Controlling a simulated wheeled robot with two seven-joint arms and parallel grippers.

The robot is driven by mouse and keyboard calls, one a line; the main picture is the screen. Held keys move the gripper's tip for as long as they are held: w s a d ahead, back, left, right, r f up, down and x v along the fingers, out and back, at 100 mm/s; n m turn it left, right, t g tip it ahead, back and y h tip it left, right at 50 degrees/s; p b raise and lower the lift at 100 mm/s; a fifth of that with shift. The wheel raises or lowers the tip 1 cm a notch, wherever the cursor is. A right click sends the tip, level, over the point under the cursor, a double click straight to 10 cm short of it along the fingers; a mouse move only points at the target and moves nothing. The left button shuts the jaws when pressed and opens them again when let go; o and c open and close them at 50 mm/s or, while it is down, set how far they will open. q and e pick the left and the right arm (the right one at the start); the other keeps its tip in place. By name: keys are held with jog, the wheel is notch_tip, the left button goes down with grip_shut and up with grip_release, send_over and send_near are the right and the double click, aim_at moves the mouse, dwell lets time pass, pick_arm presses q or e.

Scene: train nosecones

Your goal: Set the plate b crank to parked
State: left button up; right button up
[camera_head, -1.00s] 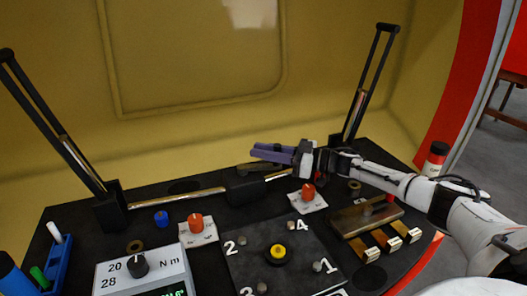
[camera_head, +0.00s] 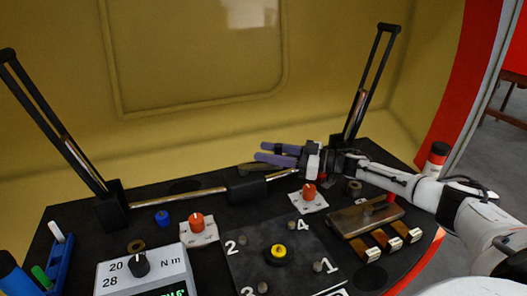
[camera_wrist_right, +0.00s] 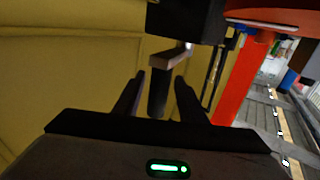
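A crank shows in the right wrist view, with a pale metal arm (camera_wrist_right: 172,57) and a dark upright grip (camera_wrist_right: 158,92). The arm comes out under a black block (camera_wrist_right: 187,20). My right gripper (camera_wrist_right: 159,82) is open, its two dark fingers apart on either side of the grip; I cannot tell whether they touch it. In the head view my right gripper (camera_head: 262,153) points left above the back of the black deck, with its purple fingers spread. I cannot read any plate letter, so I cannot confirm that this is plate b. My left gripper is out of view.
Orange knobs stand on two white plates, one at left (camera_head: 197,226) and one below my right gripper (camera_head: 309,193). A numbered dark plate (camera_head: 300,258) has a yellow button (camera_head: 278,252). Tall black frames rise at left (camera_head: 55,125) and right (camera_head: 368,85).

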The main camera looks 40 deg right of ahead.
jog(key=v, duration=0.8)
jog(key=shift+s+p, duration=0.3)
jog(key=shift+p, duration=0.1)
jog(key=shift+d, duration=0.15)
